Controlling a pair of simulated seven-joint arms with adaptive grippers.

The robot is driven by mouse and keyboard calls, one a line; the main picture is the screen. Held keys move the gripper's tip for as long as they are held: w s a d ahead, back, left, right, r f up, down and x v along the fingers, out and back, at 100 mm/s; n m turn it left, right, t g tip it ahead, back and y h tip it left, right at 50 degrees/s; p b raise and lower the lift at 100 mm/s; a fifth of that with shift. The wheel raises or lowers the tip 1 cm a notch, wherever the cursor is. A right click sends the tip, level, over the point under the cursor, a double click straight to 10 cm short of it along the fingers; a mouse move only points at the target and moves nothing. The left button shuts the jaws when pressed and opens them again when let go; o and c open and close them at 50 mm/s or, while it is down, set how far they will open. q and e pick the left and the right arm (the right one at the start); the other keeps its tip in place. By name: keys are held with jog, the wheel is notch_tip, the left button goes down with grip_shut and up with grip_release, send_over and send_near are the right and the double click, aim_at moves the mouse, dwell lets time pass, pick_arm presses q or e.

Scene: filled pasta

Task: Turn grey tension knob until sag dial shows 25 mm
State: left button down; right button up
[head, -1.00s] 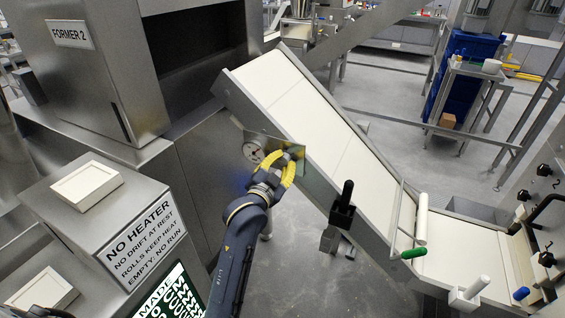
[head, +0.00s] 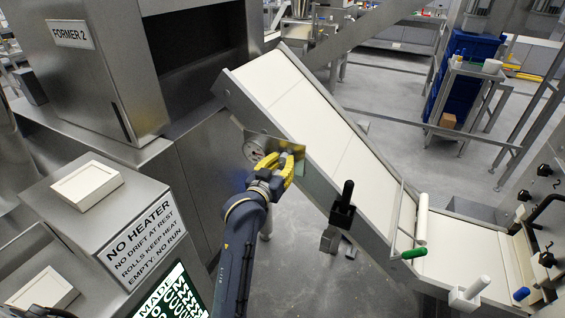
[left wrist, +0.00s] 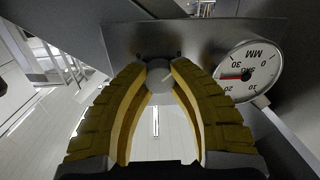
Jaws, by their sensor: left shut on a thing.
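The round grey tension knob (left wrist: 160,76) sits between the fingertips of my left gripper (left wrist: 160,68) in the left wrist view. The yellow-padded fingers are shut on it. The white sag dial (left wrist: 247,72) is right of the knob, on the same metal plate. Its red needle points left, between the 20 and 30 marks, near their middle; the exact reading is too small to tell. My right gripper is not in view.
The sloping conveyor (head: 300,100) with a white belt runs beside my left gripper. A black handle (head: 344,200) stands on its near side. The Former 2 cabinet (head: 90,70) and the sign box (head: 135,235) stand on the left. Grey floor is clear below.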

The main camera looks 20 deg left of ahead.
pick_arm(q)
jog(key=shift+r+n, duration=0.25)
jog(key=shift+n, duration=0.35)
jog(key=c, duration=1)
grip_release()
jog(key=s+a, duration=0.1)
jog(key=s, duration=1.1)
jog(key=shift+a+r, duration=0.15)
jog(key=shift+a, duration=0.05)
